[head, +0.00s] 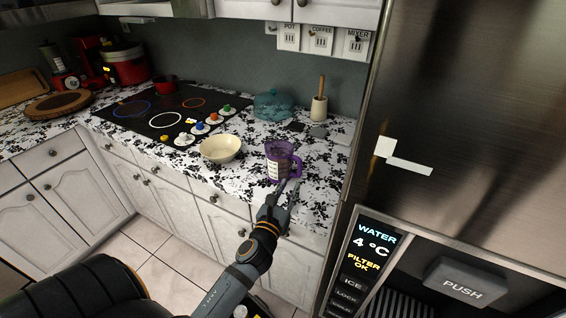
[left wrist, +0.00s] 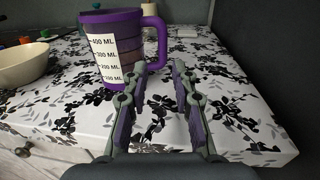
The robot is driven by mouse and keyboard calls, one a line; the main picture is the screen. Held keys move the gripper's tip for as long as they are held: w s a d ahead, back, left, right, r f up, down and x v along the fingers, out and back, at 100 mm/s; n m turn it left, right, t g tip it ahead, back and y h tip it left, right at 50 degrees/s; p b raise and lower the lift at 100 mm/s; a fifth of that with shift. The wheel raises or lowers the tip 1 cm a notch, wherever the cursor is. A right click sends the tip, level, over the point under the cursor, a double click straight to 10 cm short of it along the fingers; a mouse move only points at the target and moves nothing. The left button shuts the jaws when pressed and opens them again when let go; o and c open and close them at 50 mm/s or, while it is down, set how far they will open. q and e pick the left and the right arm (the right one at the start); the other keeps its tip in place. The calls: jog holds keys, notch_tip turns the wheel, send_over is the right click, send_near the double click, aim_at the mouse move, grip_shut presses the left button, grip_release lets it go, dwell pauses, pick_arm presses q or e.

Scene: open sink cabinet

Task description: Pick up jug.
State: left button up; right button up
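The jug (head: 279,160) is a purple measuring cup with a white scale label and a side handle. It stands upright near the front edge of the floral countertop, its handle toward the right. It also shows in the left wrist view (left wrist: 112,58), with the handle (left wrist: 160,40) ahead of the fingers. My left gripper (head: 287,188) is at the counter's front edge, just in front of the jug. In the left wrist view my left gripper (left wrist: 158,85) has its two fingers apart with nothing between them. My right gripper is not in view.
A cream bowl (head: 221,149) stands left of the jug. Behind are a teal lidded pot (head: 272,105) and a utensil crock (head: 319,109). A black cooktop (head: 165,107) lies further left. The steel fridge (head: 460,130) bounds the right side. Counter right of the jug is clear.

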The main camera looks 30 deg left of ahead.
aim_at(299, 172)
pick_arm(q)
jog(key=w, duration=0.2)
jog(key=shift+w+a+f, duration=0.2)
jog(key=shift+w, duration=0.1)
jog(key=shift+w+f, duration=0.15)
jog(key=shift+w, duration=0.1)
jog(key=shift+w+a, duration=0.1)
jog(key=shift+w, duration=0.1)
jog(key=w, duration=0.3)
jog(key=w+p, duration=0.1)
jog(key=shift+w+a+r, duration=0.2)
jog(key=shift+a+r, duration=0.05)
jog(key=shift+w+f, duration=0.1)
jog(key=shift+c, duration=0.7)
grip_shut()
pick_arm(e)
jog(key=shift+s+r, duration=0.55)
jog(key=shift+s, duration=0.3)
